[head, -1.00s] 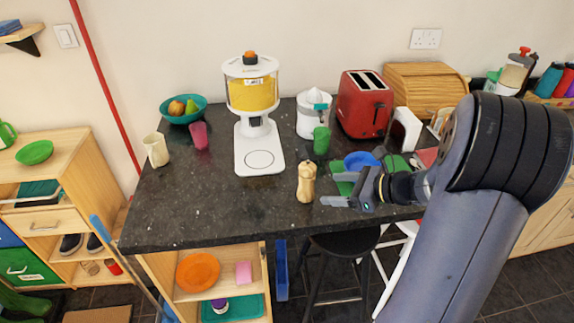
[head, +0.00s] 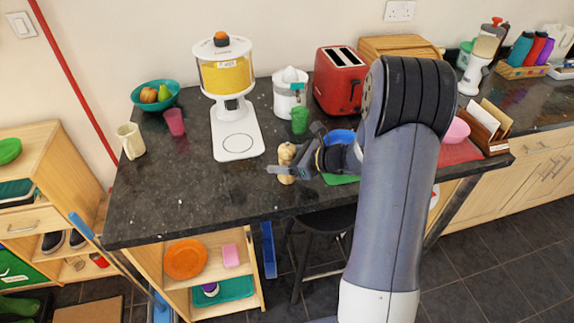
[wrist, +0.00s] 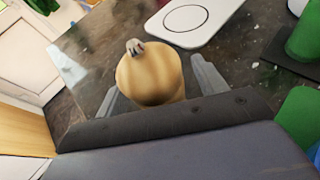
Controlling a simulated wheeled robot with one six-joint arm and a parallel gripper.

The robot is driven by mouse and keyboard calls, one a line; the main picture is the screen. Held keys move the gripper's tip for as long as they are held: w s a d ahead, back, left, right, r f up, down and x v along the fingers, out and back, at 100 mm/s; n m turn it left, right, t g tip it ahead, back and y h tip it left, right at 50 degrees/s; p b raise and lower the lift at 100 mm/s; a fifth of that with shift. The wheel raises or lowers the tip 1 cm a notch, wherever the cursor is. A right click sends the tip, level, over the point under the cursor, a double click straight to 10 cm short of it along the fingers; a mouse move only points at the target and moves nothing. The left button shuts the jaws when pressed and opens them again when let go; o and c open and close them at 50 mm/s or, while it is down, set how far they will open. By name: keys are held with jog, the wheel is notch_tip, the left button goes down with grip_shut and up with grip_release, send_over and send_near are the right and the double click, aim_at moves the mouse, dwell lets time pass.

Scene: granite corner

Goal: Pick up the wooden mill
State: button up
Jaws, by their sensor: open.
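The wooden mill (head: 286,155) stands upright on the dark granite counter, in front of the white dispenser's base. It is pale wood with a round top. In the wrist view the mill (wrist: 150,78) shows its rounded head and small metal knob, between the two grey fingers. My gripper (head: 284,168) is open at the mill, with a finger on either side; in the wrist view the fingers (wrist: 155,92) have visible gaps to the mill's head. The mill's lower part is partly hidden by my gripper in the head view.
A white cereal dispenser (head: 235,140) stands behind the mill. A green cup (head: 299,121), white juicer (head: 290,92) and red toaster (head: 340,80) are close behind and right. A blue bowl (head: 340,136) lies near my wrist. The counter (head: 190,205) left of the mill is clear.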

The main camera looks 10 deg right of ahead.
jog(key=shift+w+a+f, duration=0.15)
jog(key=shift+w+a, duration=0.05)
jog(key=shift+a, duration=0.05)
jog(key=c, duration=1.2)
jog(key=shift+o, duration=0.2)
